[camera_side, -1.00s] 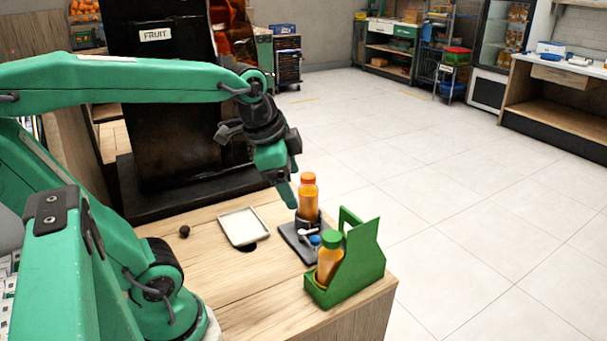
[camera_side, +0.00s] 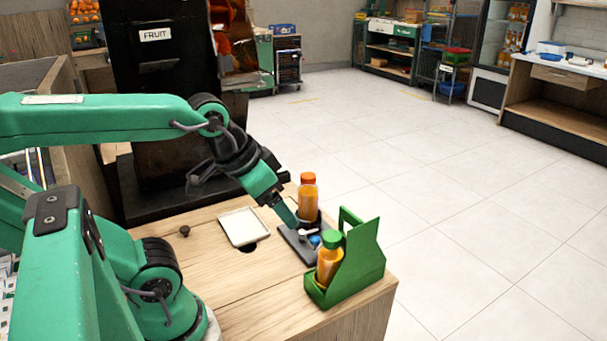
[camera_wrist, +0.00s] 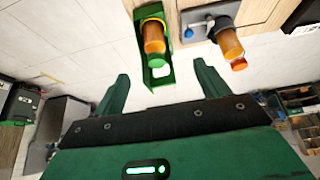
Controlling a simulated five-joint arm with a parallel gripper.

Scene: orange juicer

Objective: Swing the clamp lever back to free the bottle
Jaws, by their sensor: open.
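The bottle (camera_side: 308,195) of orange juice with an orange cap stands upright in the dark clamp fixture (camera_side: 296,243). A small whitish lever (camera_side: 308,232) and a blue knob (camera_side: 316,241) show on the fixture, in front of the bottle. In the wrist view the bottle (camera_wrist: 230,46) and blue knob (camera_wrist: 188,34) are at the upper right, and the lever is hard to make out. My gripper (camera_side: 291,221) is just left of the bottle, low over the fixture. In the wrist view its fingers (camera_wrist: 162,84) are wide apart with nothing between them.
A green carrier (camera_side: 362,262) holding a green-capped juice bottle (camera_side: 328,262) stands close in front of the fixture, near the counter's right edge. A white tray (camera_side: 243,227) lies to the left, beside a small dark knob (camera_side: 184,230).

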